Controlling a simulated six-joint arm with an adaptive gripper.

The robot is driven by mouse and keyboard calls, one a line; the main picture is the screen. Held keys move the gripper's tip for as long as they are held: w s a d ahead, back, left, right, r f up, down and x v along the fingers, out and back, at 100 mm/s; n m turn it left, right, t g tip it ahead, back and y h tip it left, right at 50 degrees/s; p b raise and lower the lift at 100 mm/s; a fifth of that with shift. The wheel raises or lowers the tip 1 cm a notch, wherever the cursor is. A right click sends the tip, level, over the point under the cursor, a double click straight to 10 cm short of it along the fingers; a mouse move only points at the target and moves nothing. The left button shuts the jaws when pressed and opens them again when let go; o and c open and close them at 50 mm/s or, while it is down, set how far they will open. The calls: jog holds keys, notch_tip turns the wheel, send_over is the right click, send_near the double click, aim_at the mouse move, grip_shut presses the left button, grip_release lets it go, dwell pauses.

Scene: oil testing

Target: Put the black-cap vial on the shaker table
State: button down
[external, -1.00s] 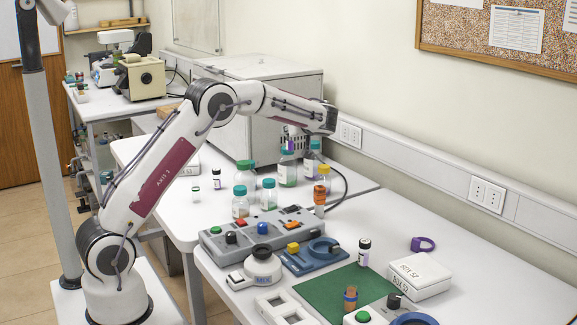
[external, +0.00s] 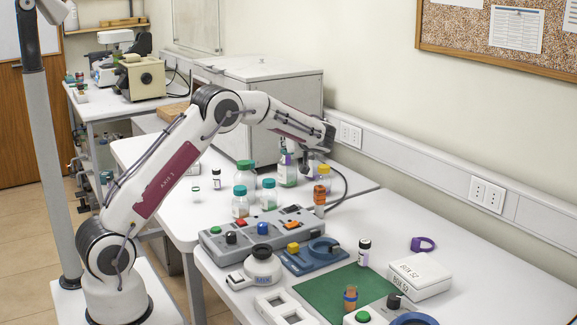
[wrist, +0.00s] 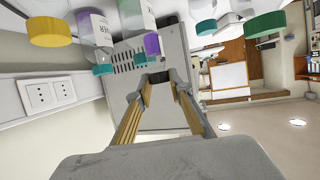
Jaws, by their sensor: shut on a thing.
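My gripper (external: 304,166) hangs low among the capped bottles at the back of the table. In the wrist view its two wood-coloured fingers (wrist: 160,88) stand a little apart; what is between them cannot be made out. A black-cap vial (external: 364,251) stands upright beside the green mat, far right of my gripper. Another small dark-capped vial (external: 217,179) stands on the far table, left of the bottles.
A purple cap (wrist: 152,44) is just past the fingertips. A grey panel with coloured knobs (external: 283,231), a green mat (external: 325,293) and a white box (external: 419,277) lie nearer.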

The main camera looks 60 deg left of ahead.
aim_at(289, 162)
jog(key=shift+f, duration=3.1)
jog(key=shift+f, duration=0.1)
jog(key=shift+f, duration=1.75)
jog(key=shift+f, duration=0.2)
jog(key=c, duration=1.8)
grip_release()
jog(key=shift+r, duration=0.15)
jog(key=shift+d+r, duration=0.1)
jog(key=v, duration=1.2)
